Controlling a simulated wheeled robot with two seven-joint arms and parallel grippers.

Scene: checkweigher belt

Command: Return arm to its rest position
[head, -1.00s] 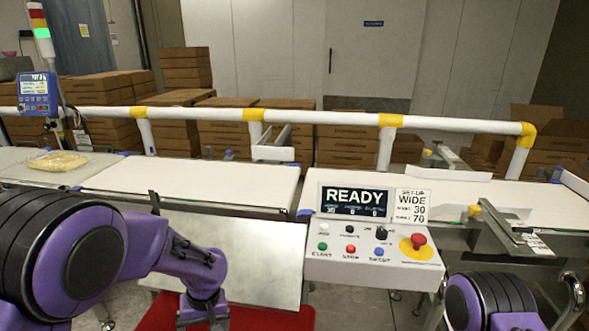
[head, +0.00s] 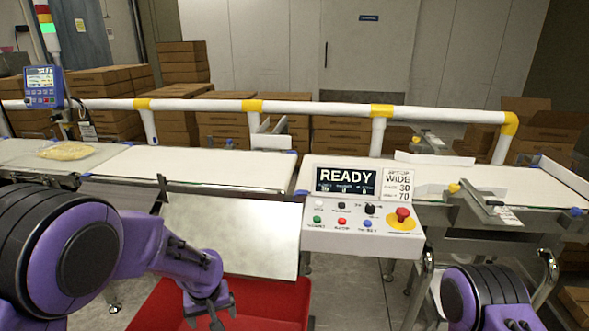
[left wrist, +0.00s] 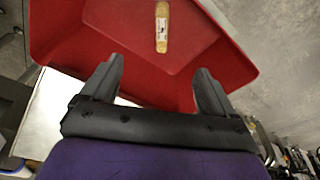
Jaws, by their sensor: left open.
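My left gripper (head: 212,312) hangs over the red bin (head: 262,303) at the lower middle of the head view. In the left wrist view my left gripper (left wrist: 158,88) is open, with nothing between its fingers. Beyond the fingers, a tan pack with a white label (left wrist: 162,27) lies inside the red bin (left wrist: 120,28). Part of my right arm (head: 487,299) shows at the lower right of the head view, but its gripper is out of frame.
A tilted metal plate (head: 235,232) stands behind the bin. The control box (head: 365,215) reads READY. A clear-wrapped yellowish pack (head: 68,151) lies on the left belt. The middle belt (head: 200,166) is empty. A white rail (head: 320,108) runs behind the belts.

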